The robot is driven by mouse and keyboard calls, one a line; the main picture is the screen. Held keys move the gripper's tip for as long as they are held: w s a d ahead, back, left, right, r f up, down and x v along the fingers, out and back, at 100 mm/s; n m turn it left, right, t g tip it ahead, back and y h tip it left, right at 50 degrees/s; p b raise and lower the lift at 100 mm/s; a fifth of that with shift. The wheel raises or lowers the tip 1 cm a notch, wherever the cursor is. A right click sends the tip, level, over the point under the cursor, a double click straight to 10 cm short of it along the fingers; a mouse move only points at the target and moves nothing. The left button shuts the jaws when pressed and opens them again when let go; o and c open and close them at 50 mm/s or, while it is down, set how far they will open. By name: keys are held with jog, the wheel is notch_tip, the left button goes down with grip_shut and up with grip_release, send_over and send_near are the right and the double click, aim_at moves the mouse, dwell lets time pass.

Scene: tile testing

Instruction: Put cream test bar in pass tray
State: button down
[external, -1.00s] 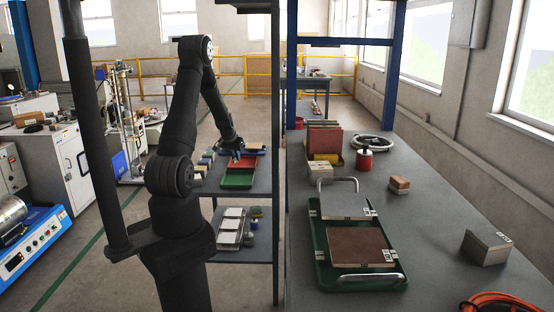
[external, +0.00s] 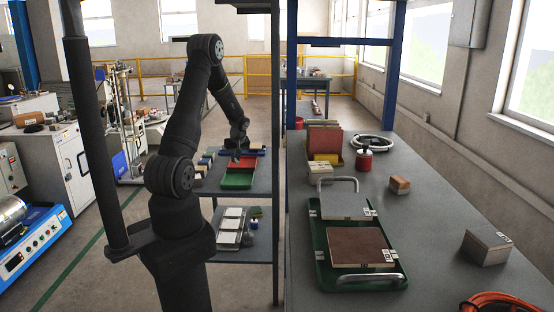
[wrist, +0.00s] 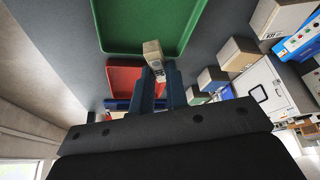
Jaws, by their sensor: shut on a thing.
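The cream test bar (wrist: 153,56) is between the fingertips of my gripper (wrist: 157,76), which is shut on it. In the wrist view the bar points toward the green tray (wrist: 190,38), which looks empty and is probably the pass tray. The red tray (wrist: 118,70) lies beside the green one, partly behind the bar and fingers. In the external view my gripper (external: 237,157) is over the shelf near the red tray (external: 244,163), with the green tray (external: 237,181) just in front. The bar is too small to make out there.
Several small blocks (wrist: 238,52) stand in a row beside the trays. A blue tray (wrist: 117,104) lies beyond the red one. A lower shelf holds a tray with pale tiles (external: 231,226). A rack post (external: 275,130) stands right of the trays.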

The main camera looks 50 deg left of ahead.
aim_at(235, 181)
jog(key=n+g, duration=0.1)
jog(key=n, duration=0.3)
jog(key=shift+s+d+r+n+g, duration=0.1)
jog(key=shift+d+r+n+g, duration=0.1)
jog(key=shift+d+n+g, duration=0.15)
jog(key=n, duration=0.2)
jog(key=n+g, duration=0.2)
jog(key=n, duration=0.1)
jog(key=shift+s+d+r+n+h, duration=0.15)
jog(key=shift+d+r+n+h, duration=0.15)
jog(key=shift+d+n, duration=0.1)
notch_tip(235, 181, down, 10)
jog(key=shift+r, duration=0.1)
jog(key=c, duration=1.4)
grip_release()
jog(key=shift+c, duration=0.2)
jog(key=v, duration=1.2)
